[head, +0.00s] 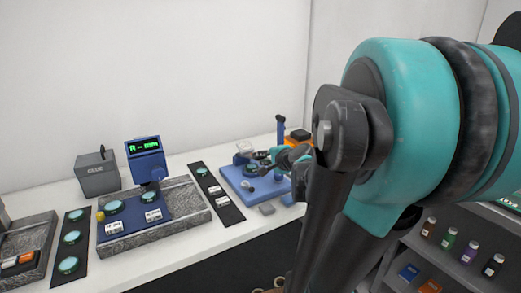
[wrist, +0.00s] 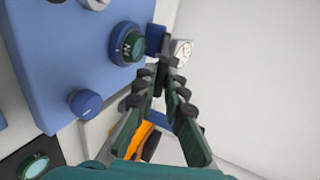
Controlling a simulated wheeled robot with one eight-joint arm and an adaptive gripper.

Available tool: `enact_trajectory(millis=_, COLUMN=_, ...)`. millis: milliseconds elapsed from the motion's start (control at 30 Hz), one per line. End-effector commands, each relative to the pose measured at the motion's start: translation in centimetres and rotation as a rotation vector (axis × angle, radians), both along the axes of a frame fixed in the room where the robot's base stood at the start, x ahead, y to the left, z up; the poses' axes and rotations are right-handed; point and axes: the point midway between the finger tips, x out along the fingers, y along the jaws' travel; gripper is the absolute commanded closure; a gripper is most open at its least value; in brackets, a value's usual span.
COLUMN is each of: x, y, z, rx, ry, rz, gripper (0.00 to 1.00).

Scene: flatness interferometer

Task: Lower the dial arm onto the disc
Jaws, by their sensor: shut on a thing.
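A blue base plate (wrist: 60,65) fills the upper left of the wrist view and also shows in the head view (head: 232,181). On it a green disc (wrist: 134,44) sits in a dark round holder. A white-faced dial (wrist: 181,52) is just beyond my fingertips, beside a dark blue block (wrist: 155,39). My gripper (wrist: 167,68) is shut on what appears to be the dial arm, close to the disc holder. The fingers hide the grasped part. Whether the dial's tip touches the disc cannot be told. In the head view the gripper is small and partly behind my arm.
A dark strip (head: 216,196) with a disc and white blocks lies left of the plate. Further left are a grey tray (head: 191,208) and a blue display (head: 145,147). A shelf (head: 430,262) with bottles is at right.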

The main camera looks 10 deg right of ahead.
Motion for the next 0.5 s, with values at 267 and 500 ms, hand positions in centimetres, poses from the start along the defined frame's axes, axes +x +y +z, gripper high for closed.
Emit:
enact_trajectory(millis=267, x=-0.7, y=-0.3, z=-3.0, rx=-0.002, ry=0.003, rz=0.000, gripper=1.00)
enact_trajectory(millis=500, x=-0.9, y=-0.3, z=-5.1, rx=-0.002, ry=0.004, rz=0.001, gripper=1.00)
